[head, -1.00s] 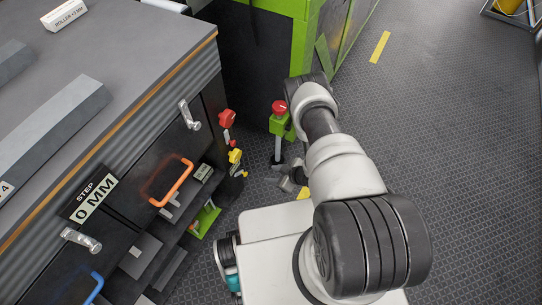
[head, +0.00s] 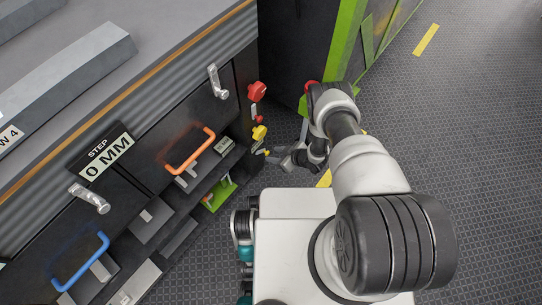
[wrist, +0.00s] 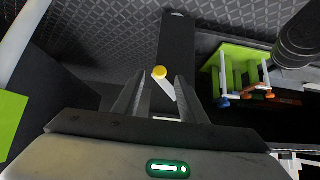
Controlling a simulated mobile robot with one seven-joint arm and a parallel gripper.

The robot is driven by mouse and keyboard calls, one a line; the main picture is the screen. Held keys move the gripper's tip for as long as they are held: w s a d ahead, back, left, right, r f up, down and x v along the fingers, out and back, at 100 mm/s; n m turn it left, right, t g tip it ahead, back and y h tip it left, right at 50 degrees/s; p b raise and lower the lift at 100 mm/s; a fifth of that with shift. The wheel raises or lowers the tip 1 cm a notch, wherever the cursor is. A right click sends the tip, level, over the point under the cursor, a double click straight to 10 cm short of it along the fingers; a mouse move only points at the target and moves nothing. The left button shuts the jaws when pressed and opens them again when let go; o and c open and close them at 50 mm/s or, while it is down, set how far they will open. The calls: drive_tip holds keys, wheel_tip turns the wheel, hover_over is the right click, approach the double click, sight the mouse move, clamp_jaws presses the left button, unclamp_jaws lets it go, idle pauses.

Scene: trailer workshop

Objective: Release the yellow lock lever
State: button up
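The yellow lock lever shows in the head view as a yellow knob (head: 259,132) on the end of the dark cabinet, with a smaller yellow tip just below it. In the wrist view a round yellow cap (wrist: 159,72) on a pale stem appears between the fingertips, lined up with the gap. My gripper (wrist: 160,88) is open, with a finger on each side of the cap and stem. I cannot tell whether either finger touches it. In the head view my gripper (head: 280,158) is just right of the lever, partly hidden by my arm.
A red knob (head: 257,91) sits above the lever. An orange drawer handle (head: 190,151) and a blue handle (head: 80,262) stick out from the cabinet front. A green machine (head: 345,50) stands behind my arm. Open floor (head: 480,130) lies to the right.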

sight(268, 153)
drive_tip(key=shift+b+x, duration=0.45)
drive_tip(key=shift+x, duration=1.3)
drive_tip(key=shift+r, duration=0.1)
clamp_jaws()
drive_tip(key=shift+r+n+t+p, duration=0.3)
drive_tip(key=shift+r+t+p, duration=0.15)
drive_tip(key=shift+p, duration=0.25)
drive_tip(key=shift+w+r+n+t+h+p, duration=0.1)
drive_tip(key=shift+r+n+t+h+p, duration=0.1)
drive_tip(key=shift+n+t+h, duration=0.25)
drive_tip(key=shift+r+n+t+h+p, duration=0.1)
drive_tip(key=shift+n+t+h+p, duration=0.15)
drive_tip(key=shift+t+h, duration=0.35)
unclamp_jaws()
drive_tip(key=shift+d+r, duration=0.1)
drive_tip(key=shift+r, duration=0.05)
